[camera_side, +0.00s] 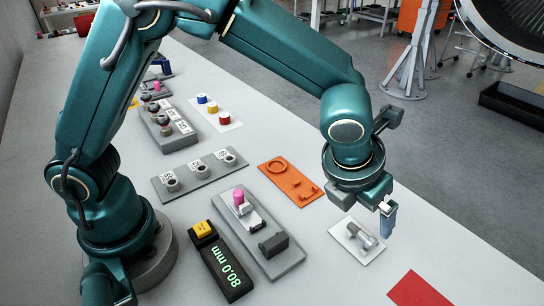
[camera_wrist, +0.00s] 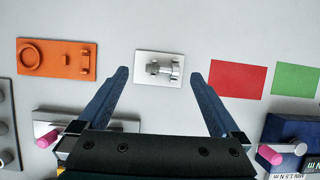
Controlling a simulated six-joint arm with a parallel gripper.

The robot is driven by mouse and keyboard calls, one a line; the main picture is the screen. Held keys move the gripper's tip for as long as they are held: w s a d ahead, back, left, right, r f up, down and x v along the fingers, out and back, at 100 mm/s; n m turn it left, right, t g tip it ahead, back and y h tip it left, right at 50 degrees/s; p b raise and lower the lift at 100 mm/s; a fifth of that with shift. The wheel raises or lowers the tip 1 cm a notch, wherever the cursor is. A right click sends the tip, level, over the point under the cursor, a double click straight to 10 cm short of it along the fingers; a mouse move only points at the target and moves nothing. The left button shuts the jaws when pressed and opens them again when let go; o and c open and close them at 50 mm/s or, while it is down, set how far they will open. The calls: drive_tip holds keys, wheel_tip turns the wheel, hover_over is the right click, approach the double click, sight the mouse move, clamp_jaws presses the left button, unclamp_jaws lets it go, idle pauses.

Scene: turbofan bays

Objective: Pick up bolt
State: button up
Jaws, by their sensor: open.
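The bolt (camera_side: 364,238) is a silver metal piece lying on a small white plate (camera_side: 347,247) on the grey bench. It also shows in the wrist view (camera_wrist: 164,69), lying across its white plate (camera_wrist: 145,80). My gripper (camera_wrist: 160,75) is open, with its two blue fingers spread left and right of the plate in that view. Nothing is between the fingers in their grip. In the side view my gripper (camera_side: 387,222) is above and close to the right of the bolt, one blue finger showing; the other is hidden. The exact height gap cannot be told.
An orange tray (camera_side: 290,184) lies left of the plate. A grey fixture with a pink knob (camera_side: 239,196) and a black 80.0 mm readout (camera_side: 222,268) stand nearer my base. A red mat (camera_side: 418,290) lies front right. Bare bench surrounds the plate.

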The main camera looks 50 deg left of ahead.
sight(362, 232)
drive_tip(key=shift+s+d+f, duration=0.2)
drive_tip(key=shift+s+f, duration=0.1)
drive_tip(key=shift+f, duration=0.5)
drive_tip(key=shift+x, duration=2.2)
drive_tip(key=c, duration=1.4)
drive_tip(key=shift+c, duration=0.2)
drive_tip(key=shift+r, duration=0.15)
